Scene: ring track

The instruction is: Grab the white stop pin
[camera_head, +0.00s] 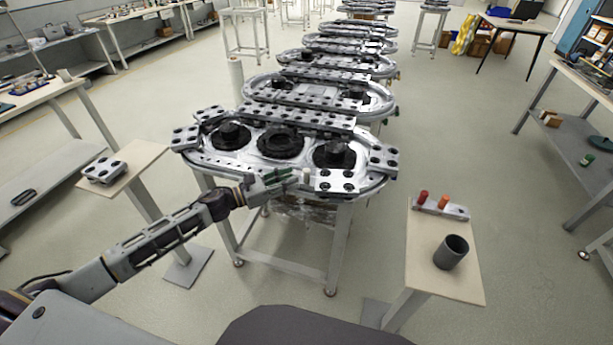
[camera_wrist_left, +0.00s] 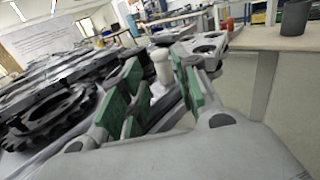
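The white stop pin (camera_head: 306,175) stands upright at the near edge of the track table (camera_head: 230,167). In the left wrist view the pin (camera_wrist_left: 161,66) shows between the green-padded fingers, near their tips. There is a gap on both sides of it. My left gripper (camera_head: 282,181) reaches in from the left, just short of the pin and low over the table's near edge. It is open and empty; the fingers (camera_wrist_left: 160,90) are spread. The pin's lower part is partly hidden in the wrist view. My right gripper is not in view.
The track carries black toothed wheels (camera_head: 281,143) and metal plates (camera_head: 337,181). A stand at left holds a metal plate (camera_head: 104,170).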

